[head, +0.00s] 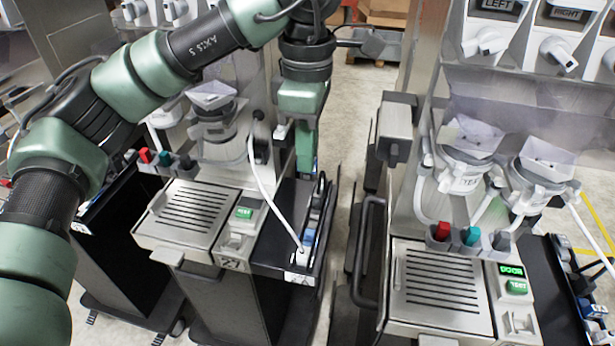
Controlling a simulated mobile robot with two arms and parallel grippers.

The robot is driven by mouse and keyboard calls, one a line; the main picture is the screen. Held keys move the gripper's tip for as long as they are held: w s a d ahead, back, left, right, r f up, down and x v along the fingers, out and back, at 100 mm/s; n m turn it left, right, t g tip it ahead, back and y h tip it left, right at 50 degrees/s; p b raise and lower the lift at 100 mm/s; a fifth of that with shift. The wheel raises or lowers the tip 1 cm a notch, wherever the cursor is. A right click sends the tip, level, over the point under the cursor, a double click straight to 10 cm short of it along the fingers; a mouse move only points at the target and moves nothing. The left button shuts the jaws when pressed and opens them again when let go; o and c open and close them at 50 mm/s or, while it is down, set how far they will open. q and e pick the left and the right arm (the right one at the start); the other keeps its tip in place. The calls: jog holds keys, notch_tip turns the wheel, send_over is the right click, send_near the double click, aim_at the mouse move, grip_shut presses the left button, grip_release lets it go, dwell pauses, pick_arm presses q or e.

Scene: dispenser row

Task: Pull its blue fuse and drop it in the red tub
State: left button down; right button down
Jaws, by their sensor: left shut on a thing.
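My left gripper (305,165) points straight down above the far end of the black side shelf of the middle machine. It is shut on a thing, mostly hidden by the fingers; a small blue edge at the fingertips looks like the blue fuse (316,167). Below and nearer, a strip on that shelf carries a blue-and-white part (308,237) with a white cable running into it, and dark parts farther back. I cannot make out a red tub in this view. My right gripper is not in view.
The middle machine has a slotted drip tray (190,214), a green button (243,213) and a white cable loop. A similar machine (440,290) with a black bar handle (366,250) stands to the right. A narrow floor gap lies between them. A cardboard box (385,10) is at the back.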

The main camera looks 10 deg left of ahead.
pick_arm(q)
jog(key=shift+r, duration=0.45)
jog(key=shift+r+p, duration=0.95)
jog(key=shift+r, duration=0.1)
dwell(0.7)
jog(key=shift+r+p, duration=1.2)
jog(key=shift+r, duration=0.25)
jog(key=shift+f, duration=0.1)
